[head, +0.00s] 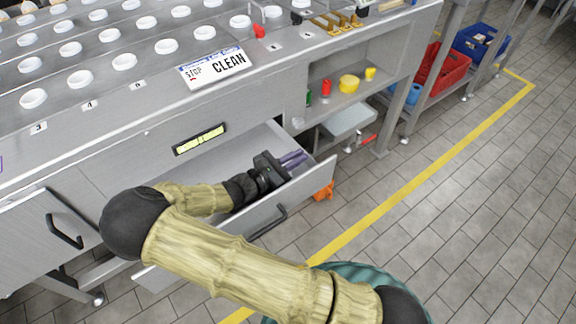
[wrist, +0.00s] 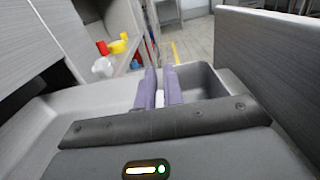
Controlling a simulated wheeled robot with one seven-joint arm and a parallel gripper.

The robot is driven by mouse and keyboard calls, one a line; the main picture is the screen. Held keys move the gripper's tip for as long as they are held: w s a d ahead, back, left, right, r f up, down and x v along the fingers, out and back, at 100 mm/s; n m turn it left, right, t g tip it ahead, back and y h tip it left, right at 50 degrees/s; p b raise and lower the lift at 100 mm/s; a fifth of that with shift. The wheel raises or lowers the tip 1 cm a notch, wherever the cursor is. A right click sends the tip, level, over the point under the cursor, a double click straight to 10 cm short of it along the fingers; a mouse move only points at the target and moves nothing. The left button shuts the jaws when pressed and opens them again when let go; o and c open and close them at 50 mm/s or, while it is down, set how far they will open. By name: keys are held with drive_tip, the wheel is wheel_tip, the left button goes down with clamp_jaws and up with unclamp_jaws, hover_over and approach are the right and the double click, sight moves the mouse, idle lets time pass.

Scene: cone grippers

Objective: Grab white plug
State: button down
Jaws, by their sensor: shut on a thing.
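My gripper (head: 292,159) reaches into the open grey drawer (head: 322,178), with its purple fingers low inside. In the wrist view, the fingers (wrist: 159,84) are close together, shut on a small white thing that looks like the white plug (wrist: 160,99). Only a small part of the plug shows between the fingers. In the head view the plug is hidden by the gripper.
Drawer walls stand close on both sides of my gripper, under the grey counter (head: 120,133). A shelf at right holds a yellow piece (head: 349,83) and a red piece (head: 326,87).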

drive_tip(key=shift+r, duration=0.1)
wheel_tip(320, 180, up, 10)
drive_tip(key=p, duration=0.3)
